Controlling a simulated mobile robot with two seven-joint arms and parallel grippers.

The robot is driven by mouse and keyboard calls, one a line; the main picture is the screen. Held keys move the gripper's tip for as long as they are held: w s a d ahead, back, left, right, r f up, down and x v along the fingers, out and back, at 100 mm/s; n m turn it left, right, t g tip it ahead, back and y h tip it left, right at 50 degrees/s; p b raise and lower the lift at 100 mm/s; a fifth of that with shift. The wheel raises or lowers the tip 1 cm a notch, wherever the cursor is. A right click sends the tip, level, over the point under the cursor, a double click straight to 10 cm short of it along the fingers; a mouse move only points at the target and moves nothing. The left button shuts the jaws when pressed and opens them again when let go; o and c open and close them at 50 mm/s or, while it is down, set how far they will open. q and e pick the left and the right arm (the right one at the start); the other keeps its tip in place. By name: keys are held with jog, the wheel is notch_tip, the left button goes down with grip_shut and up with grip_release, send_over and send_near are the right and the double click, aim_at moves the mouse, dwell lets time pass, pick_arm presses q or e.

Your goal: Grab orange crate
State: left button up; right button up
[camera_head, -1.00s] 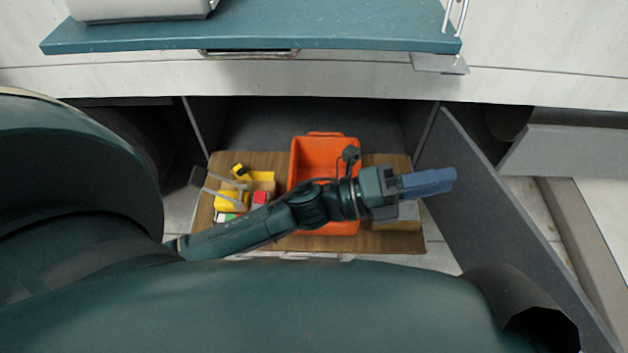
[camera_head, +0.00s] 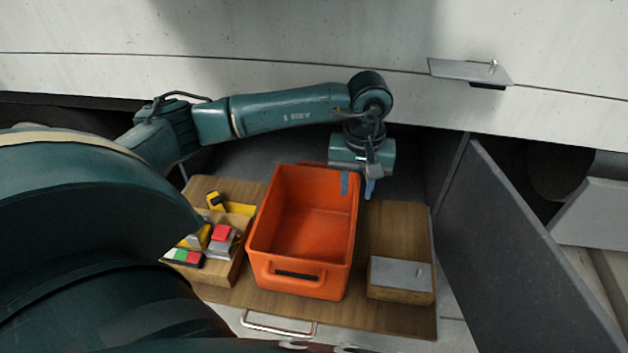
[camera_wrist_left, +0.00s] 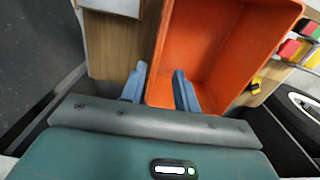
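The orange crate (camera_head: 335,280) stands upright and empty on a wooden board, with a handle slot in its near wall. It also fills the upper middle of the left wrist view (camera_wrist_left: 215,45). My left gripper (camera_head: 358,186) points down at the crate's far right corner. Its two blue fingers are apart, one inside the crate and one outside the right wall. In the left wrist view the gripper (camera_wrist_left: 160,87) has the crate's wall between its fingers. Whether either finger touches the wall cannot be told. My right gripper does not show.
The wooden board (camera_head: 395,235) has bare room right of the crate. A box with a grey top (camera_head: 400,273) sits front right. Small coloured items (camera_head: 205,240) lie in a wooden box at left. A grey panel (camera_head: 510,240) stands at right.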

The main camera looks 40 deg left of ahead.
aim_at(353, 215)
pick_arm(q)
notch_tip(353, 215, down, 8)
jog(key=shift+r+b, duration=0.15)
jog(key=shift+b, duration=0.5)
notch_tip(353, 215, down, 5)
jog(key=shift+w+f+b, duration=0.15)
jog(key=shift+b, duration=0.6)
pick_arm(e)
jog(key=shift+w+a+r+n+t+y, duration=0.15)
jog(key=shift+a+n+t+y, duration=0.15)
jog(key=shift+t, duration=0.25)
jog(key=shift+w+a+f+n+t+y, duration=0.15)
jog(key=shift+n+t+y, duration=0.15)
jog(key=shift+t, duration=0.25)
pick_arm(q)
jog(key=shift+c, duration=0.3)
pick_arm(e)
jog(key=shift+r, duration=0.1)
pick_arm(q)
grip_shut()
jog(key=shift+a, duration=0.1)
